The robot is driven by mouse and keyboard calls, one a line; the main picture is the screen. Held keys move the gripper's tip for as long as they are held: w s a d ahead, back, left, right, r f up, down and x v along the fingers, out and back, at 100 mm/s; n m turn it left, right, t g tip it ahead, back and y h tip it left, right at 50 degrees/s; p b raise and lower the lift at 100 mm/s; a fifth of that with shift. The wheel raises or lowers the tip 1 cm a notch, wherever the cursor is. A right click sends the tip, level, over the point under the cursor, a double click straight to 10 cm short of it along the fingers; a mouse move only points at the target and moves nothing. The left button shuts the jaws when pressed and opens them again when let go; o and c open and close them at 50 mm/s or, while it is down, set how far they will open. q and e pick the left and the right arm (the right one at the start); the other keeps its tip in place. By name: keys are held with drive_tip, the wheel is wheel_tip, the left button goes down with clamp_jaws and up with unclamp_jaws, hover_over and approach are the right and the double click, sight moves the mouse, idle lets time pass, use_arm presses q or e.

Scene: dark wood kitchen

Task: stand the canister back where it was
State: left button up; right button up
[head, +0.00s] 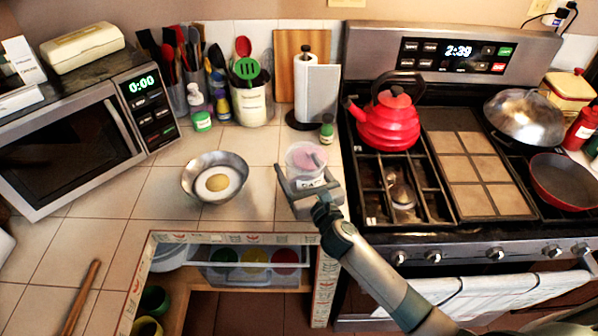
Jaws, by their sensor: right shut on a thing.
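The canister (306,158) is a clear tub with pinkish contents and a label with dark marks on its lower front. It is near the right end of the tiled counter, left of the stove. My right gripper (298,186) is shut on the canister, with its fingers at the lower part. The gripper hides the canister's base, so I cannot tell whether it touches the counter. My left gripper is not in view.
A metal bowl (215,177) stands left of the canister. A paper towel holder (316,92) and a small green-lidded jar (327,128) stand behind it. The stove with a red kettle (388,122) is to the right. Counter tiles (262,150) between bowl and canister are clear.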

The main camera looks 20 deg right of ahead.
drive_tip(key=shift+f, duration=0.85)
drive_tip(key=shift+f, duration=0.15)
drive_tip(key=o, duration=1.5)
drive_tip(key=shift+s, duration=0.2)
drive_tip(key=s, duration=0.3)
drive_tip(key=s+b, duration=0.1)
drive_tip(key=s, duration=0.2)
drive_tip(key=s+d+b, duration=0.1)
drive_tip(key=s, duration=0.3)
drive_tip(key=shift+d, duration=0.1)
drive_tip(key=shift+s+d+b, duration=0.1)
drive_tip(key=shift+s+b, duration=0.25)
drive_tip(key=shift+s, duration=0.45)
